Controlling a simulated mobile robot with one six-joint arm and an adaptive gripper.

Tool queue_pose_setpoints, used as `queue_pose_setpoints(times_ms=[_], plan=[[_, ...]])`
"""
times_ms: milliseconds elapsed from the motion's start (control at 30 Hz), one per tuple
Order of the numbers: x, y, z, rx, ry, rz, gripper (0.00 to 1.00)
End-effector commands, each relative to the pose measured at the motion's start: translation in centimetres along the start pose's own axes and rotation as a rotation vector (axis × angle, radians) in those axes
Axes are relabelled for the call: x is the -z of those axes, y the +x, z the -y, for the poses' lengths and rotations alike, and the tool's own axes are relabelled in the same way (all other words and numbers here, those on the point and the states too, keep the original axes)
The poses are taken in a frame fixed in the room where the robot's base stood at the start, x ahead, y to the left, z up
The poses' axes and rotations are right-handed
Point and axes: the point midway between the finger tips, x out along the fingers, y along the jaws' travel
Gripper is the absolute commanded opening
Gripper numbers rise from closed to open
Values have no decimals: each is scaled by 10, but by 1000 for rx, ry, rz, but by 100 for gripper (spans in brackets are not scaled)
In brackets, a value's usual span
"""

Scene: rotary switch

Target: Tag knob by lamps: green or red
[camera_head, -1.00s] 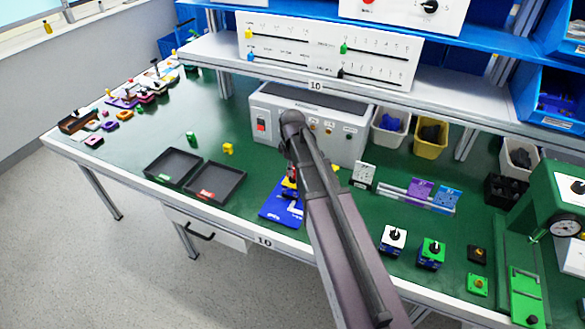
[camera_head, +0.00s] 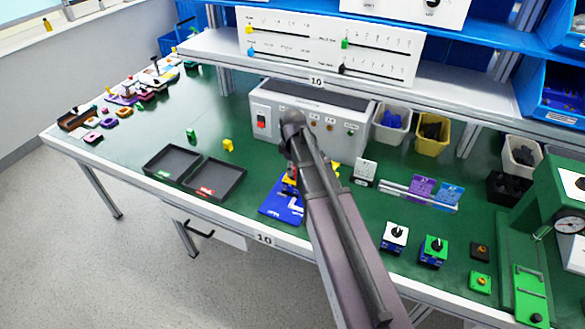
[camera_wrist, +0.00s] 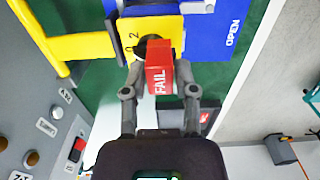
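My gripper (camera_wrist: 160,75) is closed around a red tag (camera_wrist: 159,82) marked FAIL in the wrist view. The tag's far end overlaps a dark round part, apparently the knob (camera_wrist: 148,40), on a yellow plate (camera_wrist: 172,28) with digits. I cannot tell whether the tag touches it. The plate sits at a blue fixture (camera_wrist: 215,40) marked OPEN, also in the head view (camera_head: 276,203); my arm hides my gripper there. The grey test box (camera_head: 297,117) has a red switch (camera_head: 261,123) and small lamps (camera_head: 330,127). I cannot tell whether any lamp is lit.
Two dark trays, one with a green label (camera_head: 163,175) and one with a red label (camera_head: 204,192), lie left of the blue fixture. A green piece (camera_head: 191,134) and a yellow piece (camera_head: 228,145) stand behind them. A yellow bar (camera_wrist: 62,40) is beside the plate.

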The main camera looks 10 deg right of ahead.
Motion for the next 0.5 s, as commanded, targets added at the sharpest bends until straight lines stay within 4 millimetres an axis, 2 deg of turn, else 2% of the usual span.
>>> queue_pose_setpoints(times_ms=[33, 67, 500], plan=[[0, 0, 0, 0, 0, 0, 63], [0, 0, 0, 0, 0, 0, 70], [-1, -1, -1, 0, 1, 0, 70]])
